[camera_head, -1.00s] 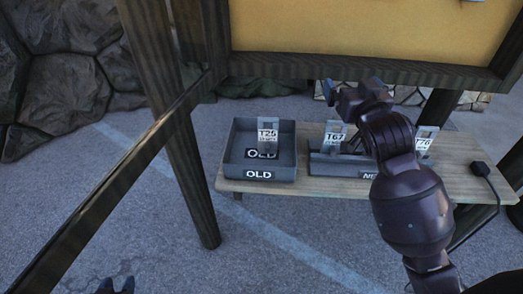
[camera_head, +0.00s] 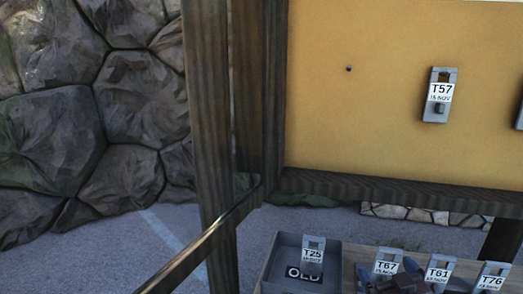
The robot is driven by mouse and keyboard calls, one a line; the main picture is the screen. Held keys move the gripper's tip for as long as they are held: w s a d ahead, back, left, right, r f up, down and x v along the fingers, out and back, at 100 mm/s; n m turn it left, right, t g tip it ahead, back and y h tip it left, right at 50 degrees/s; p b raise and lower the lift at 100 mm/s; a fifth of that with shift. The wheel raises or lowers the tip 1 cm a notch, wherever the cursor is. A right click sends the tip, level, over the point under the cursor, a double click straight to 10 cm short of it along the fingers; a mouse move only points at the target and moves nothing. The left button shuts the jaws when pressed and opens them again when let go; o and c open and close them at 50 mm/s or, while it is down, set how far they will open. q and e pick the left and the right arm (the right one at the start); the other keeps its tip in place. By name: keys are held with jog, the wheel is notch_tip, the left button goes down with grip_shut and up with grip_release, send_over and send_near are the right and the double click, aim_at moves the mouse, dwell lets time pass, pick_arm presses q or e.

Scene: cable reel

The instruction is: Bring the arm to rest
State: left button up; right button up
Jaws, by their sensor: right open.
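My right gripper (camera_head: 393,280) is at the bottom edge, open, just in front of the T67 tag (camera_head: 387,262) and partly cut off by the frame. I see nothing held in it. The T67, T61 (camera_head: 438,268) and T76 (camera_head: 493,275) tags stand in a row at the bottom right. The T25 tag (camera_head: 313,246) stands in the grey tray marked OLD (camera_head: 267,270). My left gripper is not in view.
A yellow board (camera_head: 390,125) in a dark wooden frame (camera_head: 400,188) fills the upper right. The T57 tag (camera_head: 438,95) hangs on it, with a bare peg (camera_head: 349,69) to its left. A wooden post (camera_head: 207,110) and a rock wall (camera_head: 90,110) are at left.

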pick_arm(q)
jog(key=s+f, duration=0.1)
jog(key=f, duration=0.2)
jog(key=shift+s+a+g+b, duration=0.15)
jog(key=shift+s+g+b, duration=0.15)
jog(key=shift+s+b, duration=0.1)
pick_arm(e)
jog(key=s+f+m+g, duration=0.1)
jog(key=s+f+g, duration=0.4)
jog(key=s+f, duration=1.6)
notch_tip(320, 180, down, 3)
jog(key=shift+f+m+g+h, duration=0.2)
jog(key=shift+m+g+h, duration=0.2)
jog(key=shift+s, duration=0.1)
